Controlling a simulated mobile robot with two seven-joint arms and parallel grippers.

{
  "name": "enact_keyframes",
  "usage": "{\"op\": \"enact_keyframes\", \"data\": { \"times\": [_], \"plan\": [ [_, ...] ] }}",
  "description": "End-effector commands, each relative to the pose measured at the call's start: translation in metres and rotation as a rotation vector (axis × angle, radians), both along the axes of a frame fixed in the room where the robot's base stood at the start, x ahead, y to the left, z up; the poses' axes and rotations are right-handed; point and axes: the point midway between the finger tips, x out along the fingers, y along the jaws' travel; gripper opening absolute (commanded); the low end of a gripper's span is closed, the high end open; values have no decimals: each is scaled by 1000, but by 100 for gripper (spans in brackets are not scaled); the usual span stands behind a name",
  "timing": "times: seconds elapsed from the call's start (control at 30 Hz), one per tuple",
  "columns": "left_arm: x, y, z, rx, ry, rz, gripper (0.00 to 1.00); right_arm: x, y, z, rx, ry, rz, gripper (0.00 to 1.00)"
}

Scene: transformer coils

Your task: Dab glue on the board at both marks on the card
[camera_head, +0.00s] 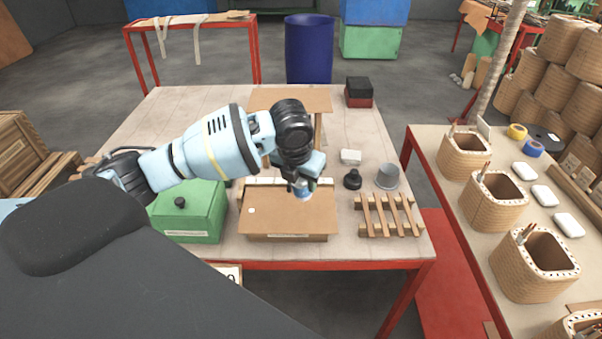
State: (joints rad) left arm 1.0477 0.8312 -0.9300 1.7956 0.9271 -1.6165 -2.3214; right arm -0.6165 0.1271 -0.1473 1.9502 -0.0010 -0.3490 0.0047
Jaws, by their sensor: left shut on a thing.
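A brown board (285,222) lies flat on the near part of the work table. A small whitish dab (251,210) shows on its left part. My left gripper (304,187) points down over the board's right part. It is shut on a small bluish thing (303,194), likely the glue applicator, mostly hidden by the fingers. I cannot tell whether its tip touches the board. A white card (229,272) shows in part below the table's front edge, its marks mostly cut off by my dark body part. My right gripper is not in view.
A green box (190,212) stands left of the board. A wooden slatted rack (389,216), a grey cup (387,177), a black knob-like piece (352,179) and a white block (350,157) are to the right. Wound coils (494,207) stand on the right table.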

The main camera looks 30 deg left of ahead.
Motion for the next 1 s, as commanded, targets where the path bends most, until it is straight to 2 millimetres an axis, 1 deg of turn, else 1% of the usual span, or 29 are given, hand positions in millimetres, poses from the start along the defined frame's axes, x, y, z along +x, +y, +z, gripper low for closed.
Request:
{"op": "enact_keyframes", "data": {
  "times": [0.2,0.4,1.0],
  "plan": [
    [0,0,-19,0,0,0,17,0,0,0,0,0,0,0],
    [0,0,-29,0,-1,0,17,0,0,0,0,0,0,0],
    [0,0,-31,0,-2,0,17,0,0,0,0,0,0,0]
  ]
}}
